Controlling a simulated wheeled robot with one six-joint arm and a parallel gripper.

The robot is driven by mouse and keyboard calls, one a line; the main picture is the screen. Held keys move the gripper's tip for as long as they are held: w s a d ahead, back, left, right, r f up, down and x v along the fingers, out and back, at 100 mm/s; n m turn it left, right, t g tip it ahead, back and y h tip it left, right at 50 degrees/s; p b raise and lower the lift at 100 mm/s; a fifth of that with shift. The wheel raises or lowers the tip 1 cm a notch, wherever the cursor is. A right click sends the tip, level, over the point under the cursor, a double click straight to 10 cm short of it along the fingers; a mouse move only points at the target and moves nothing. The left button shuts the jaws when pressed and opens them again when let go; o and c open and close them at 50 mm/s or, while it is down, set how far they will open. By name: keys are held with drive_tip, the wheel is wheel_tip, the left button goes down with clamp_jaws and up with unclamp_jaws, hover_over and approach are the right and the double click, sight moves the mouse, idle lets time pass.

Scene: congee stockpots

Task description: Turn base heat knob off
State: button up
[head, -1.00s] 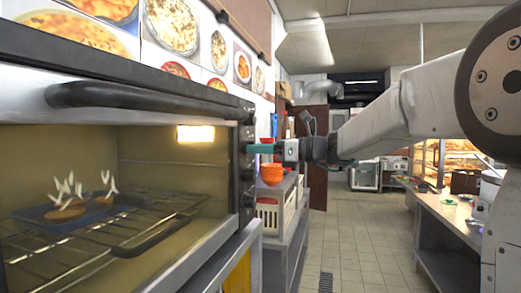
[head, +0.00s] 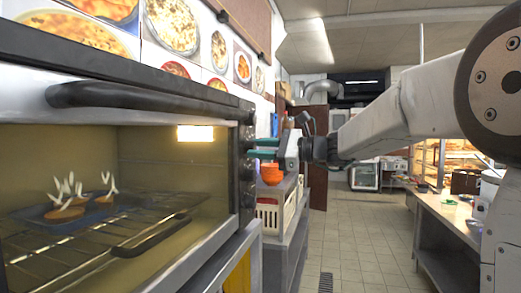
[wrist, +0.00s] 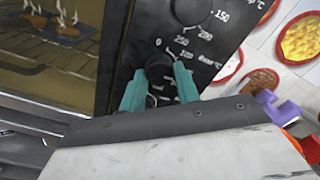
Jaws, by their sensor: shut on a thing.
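The oven (head: 95,85) stands at left in the head view, with a column of dark knobs on its right-hand panel. In the wrist view, the base heat knob (wrist: 160,70) is a black knob on the dark panel, with a temperature scale and a label that seems to read "Base °C" beside it. My gripper (wrist: 158,82) has its teal fingers on both sides of this knob and is shut on it. In the head view my gripper (head: 262,148) reaches the panel from the right. The knob's pointer is hidden, so I cannot tell its setting.
Another knob (wrist: 190,8) sits close above on the panel. The oven window shows a lit lamp (head: 195,133) and a tray (head: 35,213) on a rack. An orange bowl (head: 271,174) and a white crate (head: 268,215) are behind my gripper. The tiled aisle (head: 360,240) is clear.

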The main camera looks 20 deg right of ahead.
drive_tip(key=n, duration=0.4)
drive_tip(key=shift+n, duration=0.3)
drive_tip(key=n, duration=0.3)
drive_tip(key=shift+n, duration=0.3)
drive_tip(key=n, duration=0.4)
drive_tip(key=shift+r+n, duration=0.1)
drive_tip(key=shift+n, duration=2.1)
drive_tip(key=o, duration=1)
drive_tip(key=shift+c, duration=0.2)
